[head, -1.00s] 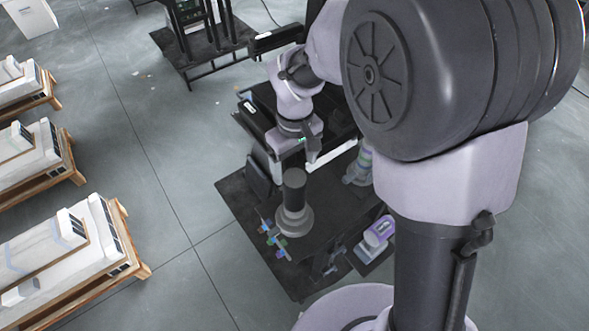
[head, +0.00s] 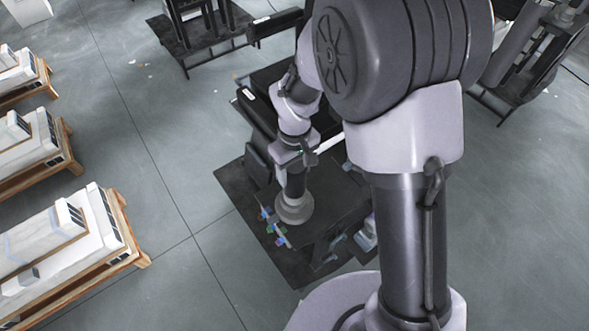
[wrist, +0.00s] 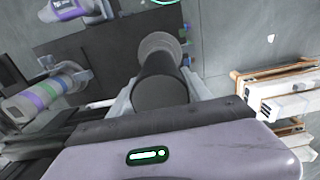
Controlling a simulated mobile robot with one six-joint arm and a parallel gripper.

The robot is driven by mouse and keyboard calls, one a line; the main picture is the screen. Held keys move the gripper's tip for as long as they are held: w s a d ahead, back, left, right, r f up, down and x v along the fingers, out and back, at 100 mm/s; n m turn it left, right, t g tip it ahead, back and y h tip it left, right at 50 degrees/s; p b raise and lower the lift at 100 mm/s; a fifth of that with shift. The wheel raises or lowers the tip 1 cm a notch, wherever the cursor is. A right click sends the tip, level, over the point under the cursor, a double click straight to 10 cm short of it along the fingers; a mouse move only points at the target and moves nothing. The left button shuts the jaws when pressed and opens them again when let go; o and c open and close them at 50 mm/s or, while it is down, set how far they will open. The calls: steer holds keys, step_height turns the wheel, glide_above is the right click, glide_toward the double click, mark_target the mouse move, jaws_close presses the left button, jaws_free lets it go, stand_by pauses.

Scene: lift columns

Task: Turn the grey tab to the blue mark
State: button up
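A dark upright cylinder (head: 295,186) stands on a round pale grey base (head: 295,209) on the dark platform. Small coloured pieces (head: 274,229), blue and green among them, lie left of the base. Which one is the blue mark is too small to tell. I cannot make out a separate grey tab. My gripper (head: 296,166) is at the cylinder's upper part. In the wrist view, the cylinder (wrist: 160,92) is between my gripper's two pale fingers (wrist: 162,85), one on each side; they look open, and contact is not clear.
A cylinder with purple, green and blue bands (wrist: 46,95) and a purple device (wrist: 75,10) stand nearby in the wrist view. White boxes on wooden pallets (head: 65,240) line the left. The floor between them and the platform (head: 235,190) is clear.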

jaws_close()
steer(key=m+b, duration=0.1)
steer(key=m, duration=0.1)
steer(key=shift+m, duration=0.4)
steer(key=shift+m+b, duration=0.85)
steer(key=shift+m, duration=0.55)
steer(key=o, duration=1.1)
jaws_free()
